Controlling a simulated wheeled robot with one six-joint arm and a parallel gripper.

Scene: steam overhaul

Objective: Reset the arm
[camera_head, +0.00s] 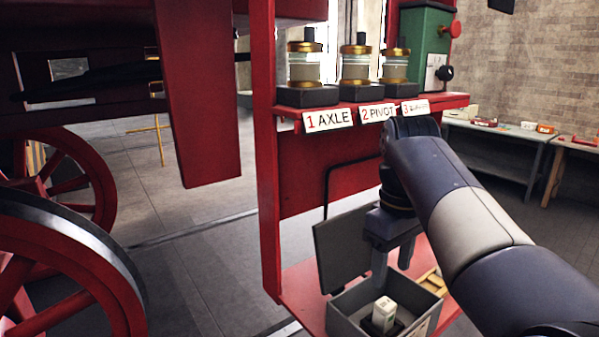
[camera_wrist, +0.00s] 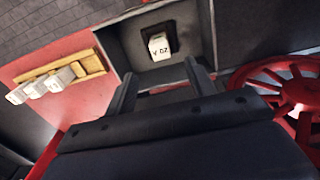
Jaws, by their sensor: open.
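My gripper (camera_head: 392,262) is at the end of my arm, pointing down just above an open grey box (camera_head: 345,312) on the red lower shelf. The gripper is open and nothing is between its fingers. It also shows in the wrist view (camera_wrist: 160,82), with both fingers apart. A white block (camera_head: 384,312) with dark marking stands in a dark socket inside the box. In the wrist view the block (camera_wrist: 158,46) lies beyond the fingertips, apart from them.
A wooden rack (camera_wrist: 62,78) with several white blocks sits beside the box. Above are jars (camera_head: 305,65) on a red shelf labelled 1 AXLE and 2 PIVOT, and a green box (camera_head: 425,50). Red wheels (camera_head: 70,270) stand at left. Workbenches (camera_head: 500,150) stand behind right. Open floor lies between.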

